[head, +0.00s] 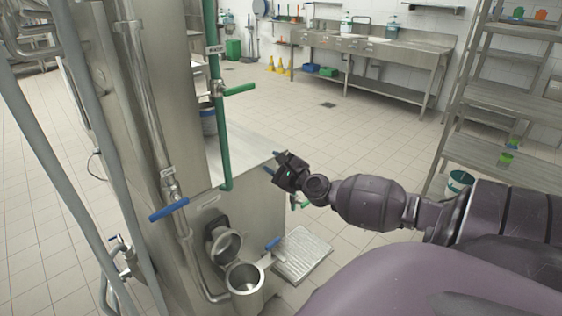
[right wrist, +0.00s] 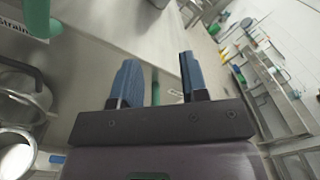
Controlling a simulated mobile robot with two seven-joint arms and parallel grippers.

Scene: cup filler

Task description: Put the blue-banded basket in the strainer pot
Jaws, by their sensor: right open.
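The blue-banded basket (head: 208,120) is a grey cylinder with a blue band. It stands on the steel counter, partly hidden behind the green pipe. The strainer pot (head: 235,305) is an open steel cylinder low on the machine's front, with its round lid (head: 228,246) swung up. In the right wrist view the pot (right wrist: 16,160) shows at the lower left. My right gripper (head: 276,168) is open and empty beside the counter's right edge, apart from the basket. Its two blue fingers (right wrist: 157,85) show spread in the right wrist view. My left gripper is out of view.
A vertical green pipe (head: 219,140) with a green handle (head: 239,89) stands by the basket. A blue valve handle (head: 168,210) juts out on the left. A slatted step (head: 303,255) lies right of the pot. Open tiled floor (head: 340,130) is behind; shelving (head: 500,100) stands right.

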